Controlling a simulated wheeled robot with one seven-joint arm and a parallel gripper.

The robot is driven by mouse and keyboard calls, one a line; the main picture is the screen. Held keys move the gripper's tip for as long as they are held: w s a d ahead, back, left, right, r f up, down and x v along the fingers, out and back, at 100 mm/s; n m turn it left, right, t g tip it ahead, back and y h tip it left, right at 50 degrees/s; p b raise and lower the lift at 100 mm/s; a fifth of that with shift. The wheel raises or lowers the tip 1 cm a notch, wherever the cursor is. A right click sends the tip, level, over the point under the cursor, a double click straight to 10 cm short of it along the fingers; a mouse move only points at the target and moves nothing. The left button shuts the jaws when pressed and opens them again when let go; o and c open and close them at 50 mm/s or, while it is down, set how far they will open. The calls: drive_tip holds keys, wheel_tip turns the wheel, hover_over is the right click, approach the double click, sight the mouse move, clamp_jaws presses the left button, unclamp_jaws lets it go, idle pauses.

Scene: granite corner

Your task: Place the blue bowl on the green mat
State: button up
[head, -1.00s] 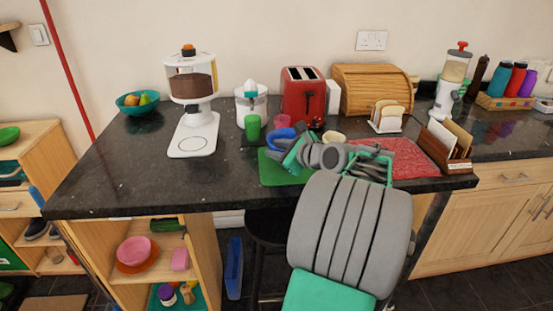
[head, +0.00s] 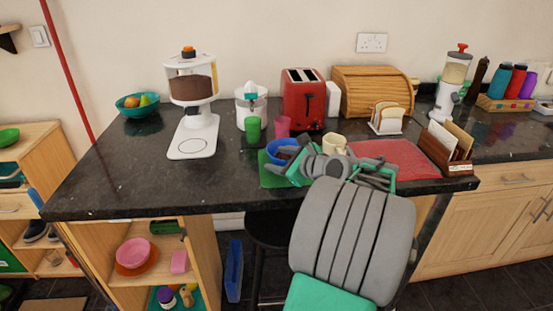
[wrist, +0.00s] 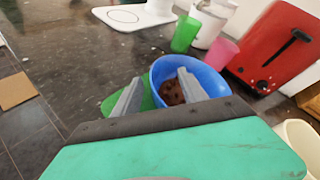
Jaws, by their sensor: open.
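The blue bowl (head: 284,146) stands upright at the back part of the green mat (head: 268,181) on the dark counter. It has something brown inside, clearer in the wrist view (wrist: 215,75). The mat also shows left of the bowl in the wrist view (wrist: 111,106). My gripper (head: 290,166) is open at the bowl's near side; its two fingers (wrist: 160,92) are spread apart in the wrist view, near the bowl's rim. I cannot tell whether a finger touches the rim. The gripper hides part of the mat and the bowl's near side.
A green cup (head: 253,129) and a pink cup (head: 282,126) stand behind the bowl. A cream mug (head: 334,144) is close on the right, next to a red mat (head: 398,160). A red toaster (head: 303,100) is behind. The counter left of the green mat is clear.

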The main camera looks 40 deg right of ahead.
drive_tip(key=p+v, duration=0.1)
drive_tip(key=v, duration=1)
drive_tip(key=shift+a, duration=0.1)
drive_tip(key=shift+w, duration=0.1)
